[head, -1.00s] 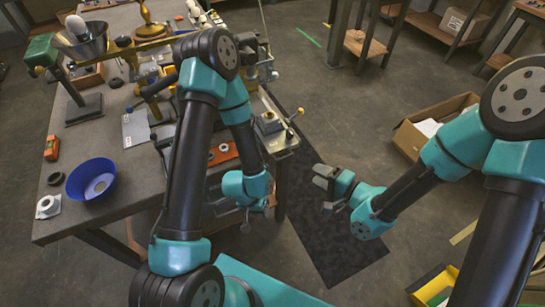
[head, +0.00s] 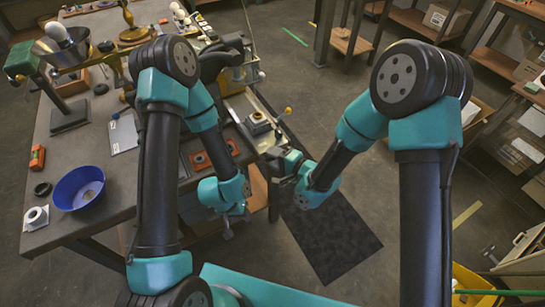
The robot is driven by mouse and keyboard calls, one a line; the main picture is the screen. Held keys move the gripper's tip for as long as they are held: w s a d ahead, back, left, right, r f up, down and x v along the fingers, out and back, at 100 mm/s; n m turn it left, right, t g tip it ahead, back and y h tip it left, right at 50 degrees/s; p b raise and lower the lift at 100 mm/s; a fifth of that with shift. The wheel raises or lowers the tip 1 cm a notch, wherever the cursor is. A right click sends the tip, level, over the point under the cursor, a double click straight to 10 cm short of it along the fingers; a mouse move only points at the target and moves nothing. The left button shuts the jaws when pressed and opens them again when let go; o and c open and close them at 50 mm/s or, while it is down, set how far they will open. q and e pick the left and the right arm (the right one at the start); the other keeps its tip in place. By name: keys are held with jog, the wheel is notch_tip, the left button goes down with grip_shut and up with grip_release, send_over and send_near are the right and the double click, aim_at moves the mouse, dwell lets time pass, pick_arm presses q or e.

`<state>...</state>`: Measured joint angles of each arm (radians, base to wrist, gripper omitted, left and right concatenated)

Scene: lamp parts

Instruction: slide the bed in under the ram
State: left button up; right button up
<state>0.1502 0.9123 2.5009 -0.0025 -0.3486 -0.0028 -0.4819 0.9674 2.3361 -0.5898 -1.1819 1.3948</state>
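A blue bowl (head: 79,188), a white ring-shaped part (head: 36,217) and an orange level (head: 38,157) lie on the left of the table. An orange plate (head: 208,160) lies near my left wrist. A dark mat (head: 335,240) covers the floor at right.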

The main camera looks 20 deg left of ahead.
grip_shut()
dwell(0.4)
